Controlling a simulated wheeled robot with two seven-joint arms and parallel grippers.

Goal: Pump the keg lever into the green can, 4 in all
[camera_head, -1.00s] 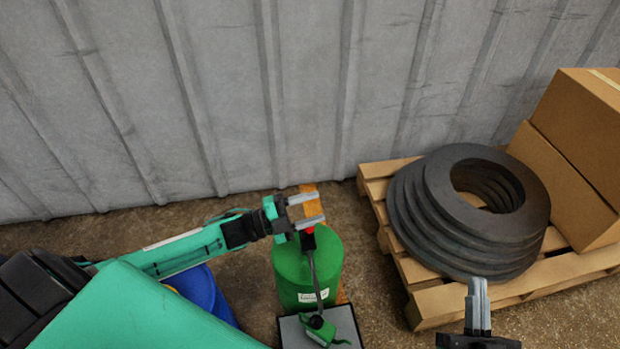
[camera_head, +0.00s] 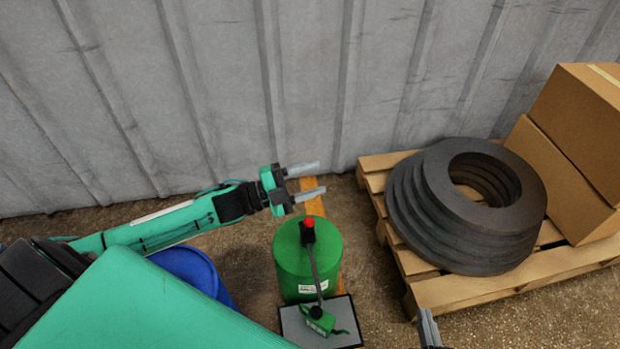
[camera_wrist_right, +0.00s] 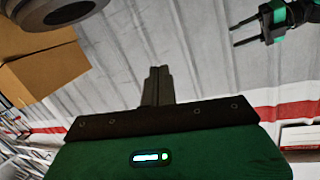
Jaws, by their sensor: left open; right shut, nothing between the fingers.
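The green keg (camera_head: 300,272) stands upright on the floor in the middle of the head view. Its dark lever (camera_head: 315,268) with a red knob (camera_head: 308,223) leans up across the front of the keg. A green can (camera_head: 321,320) with a handle sits on a grey-topped stand in front of the keg. My left gripper (camera_head: 322,178) is open and empty, above and behind the red knob and apart from it. My right gripper (camera_head: 428,318) is shut and empty at the bottom edge, right of the stand; it also shows in the right wrist view (camera_wrist_right: 158,72).
A wooden pallet (camera_head: 470,293) at the right carries a stack of dark rings (camera_head: 440,225) and cardboard boxes (camera_head: 565,175). A blue drum (camera_head: 195,272) stands left of the keg, partly hidden by my arm. A corrugated grey wall (camera_head: 230,90) closes off the back.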

